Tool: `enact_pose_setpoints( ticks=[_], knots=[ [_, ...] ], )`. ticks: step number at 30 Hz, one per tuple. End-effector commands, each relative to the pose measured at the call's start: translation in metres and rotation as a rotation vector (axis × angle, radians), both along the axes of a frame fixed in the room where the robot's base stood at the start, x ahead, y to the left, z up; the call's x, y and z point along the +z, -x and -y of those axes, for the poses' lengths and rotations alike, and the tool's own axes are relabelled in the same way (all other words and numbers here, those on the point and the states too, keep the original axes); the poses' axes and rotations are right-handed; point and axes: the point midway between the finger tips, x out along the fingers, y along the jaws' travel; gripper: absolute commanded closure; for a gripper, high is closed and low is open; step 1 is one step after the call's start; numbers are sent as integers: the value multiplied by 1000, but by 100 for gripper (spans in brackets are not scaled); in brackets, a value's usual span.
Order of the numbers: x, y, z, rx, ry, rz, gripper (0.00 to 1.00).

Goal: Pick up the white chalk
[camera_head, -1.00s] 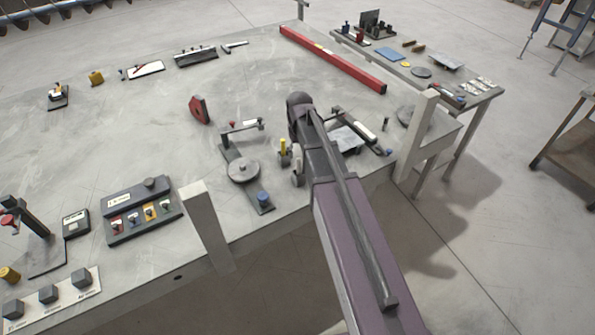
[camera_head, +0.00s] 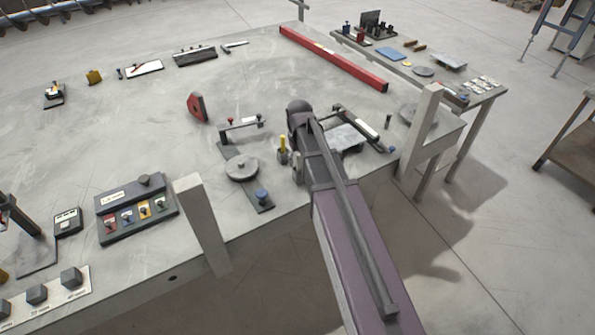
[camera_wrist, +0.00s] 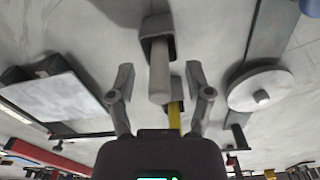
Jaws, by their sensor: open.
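The white chalk (camera_wrist: 159,78) appears as a pale, whitish-grey cylinder in the wrist view. One end sits in a dark holder (camera_wrist: 156,24) and the free end points towards my palm. My gripper (camera_wrist: 159,73) is open, with one finger on each side of the chalk in the picture and visible gaps on both sides. Whether the chalk lies at fingertip depth is hard to tell. In the head view my arm hides most of the gripper, and I cannot make out the chalk clearly there.
A yellow stick (camera_wrist: 174,116) stands close behind the chalk; it also shows in the head view (camera_head: 283,150). A round grey disc fixture (camera_head: 241,168) is to the left, a grey plate fixture (camera_head: 346,139) to the right. A pale post (camera_head: 202,222) rises at the table's front edge.

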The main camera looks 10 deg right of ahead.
Motion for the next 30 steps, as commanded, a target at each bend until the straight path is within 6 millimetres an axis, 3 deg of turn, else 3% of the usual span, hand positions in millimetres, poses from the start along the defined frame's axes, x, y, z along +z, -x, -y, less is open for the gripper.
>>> enact_pose_setpoints(
  ticks=[21,23,28,30],
  knots=[
    [-5,0,0,0,0,0,35],
    [-5,0,0,0,0,0,46],
    [-5,0,0,0,0,0,97],
    [-5,0,0,0,0,0,100]
  ],
)
